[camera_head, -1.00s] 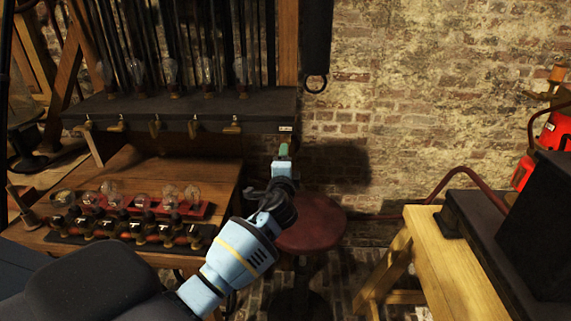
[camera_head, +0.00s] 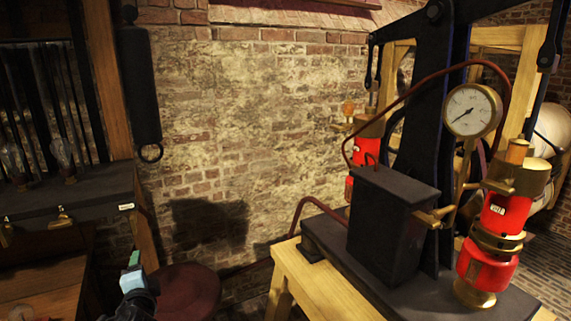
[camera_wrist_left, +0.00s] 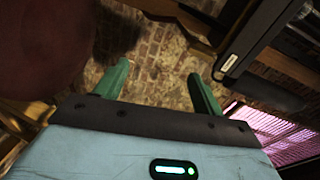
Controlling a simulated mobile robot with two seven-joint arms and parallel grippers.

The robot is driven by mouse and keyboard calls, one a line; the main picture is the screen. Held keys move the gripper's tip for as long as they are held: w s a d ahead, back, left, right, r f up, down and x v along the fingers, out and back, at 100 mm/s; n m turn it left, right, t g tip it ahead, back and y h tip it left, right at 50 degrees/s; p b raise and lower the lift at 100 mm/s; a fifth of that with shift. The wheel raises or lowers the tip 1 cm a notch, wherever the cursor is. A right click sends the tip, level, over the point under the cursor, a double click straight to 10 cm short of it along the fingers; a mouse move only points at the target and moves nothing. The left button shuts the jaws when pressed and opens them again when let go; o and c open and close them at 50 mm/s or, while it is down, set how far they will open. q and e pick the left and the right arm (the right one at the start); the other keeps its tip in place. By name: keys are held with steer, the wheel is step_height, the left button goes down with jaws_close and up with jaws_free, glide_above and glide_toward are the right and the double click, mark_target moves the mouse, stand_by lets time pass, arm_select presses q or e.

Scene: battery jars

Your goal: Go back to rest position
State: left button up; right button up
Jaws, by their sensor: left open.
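My left gripper (camera_wrist_left: 158,88) shows in the left wrist view with its two green fingers spread apart and nothing between them. The stool's dark red seat also fills the upper left of the left wrist view (camera_wrist_left: 45,50). My right gripper is in neither view. No battery jars can be made out clearly in the current views.
A wooden bench (camera_head: 290,270) at the right carries a black box (camera_head: 385,225), a pressure gauge (camera_head: 472,110) and red cylinders (camera_head: 488,265). A dark cabinet shelf (camera_head: 90,195) with glass bulbs stands at the left. The brick wall (camera_head: 240,130) is behind.

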arm_select(q)
steer(key=s+d+f+n+g+h, duration=0.25)
steer(key=s+d+f, duration=0.25)
steer(key=s+f, duration=0.45)
steer(key=s+d+f+n+g+h, duration=0.1)
steer(key=s+d+f+h, duration=0.3)
steer(key=s+f, duration=0.5)
steer(key=s+d+f+n+h, duration=0.1)
steer(key=s+d+f+n, duration=0.1)
steer(key=s, duration=0.5)
steer(key=s+d+f+n+g+h, duration=0.1)
steer(key=s+d+f+n, duration=0.1)
steer(key=s, duration=0.6)
steer(key=s+d+f+n+g+h, duration=0.1)
steer(key=s+d+f+n, duration=0.1)
steer(key=s+d, duration=0.3)
steer(key=s+f, duration=0.1)
steer(key=s, duration=0.2)
steer(key=shift+s+d+f, duration=0.2)
steer(key=shift+d+f, duration=0.1)
steer(key=shift+d, duration=0.05)
steer(key=shift+g, duration=0.25)
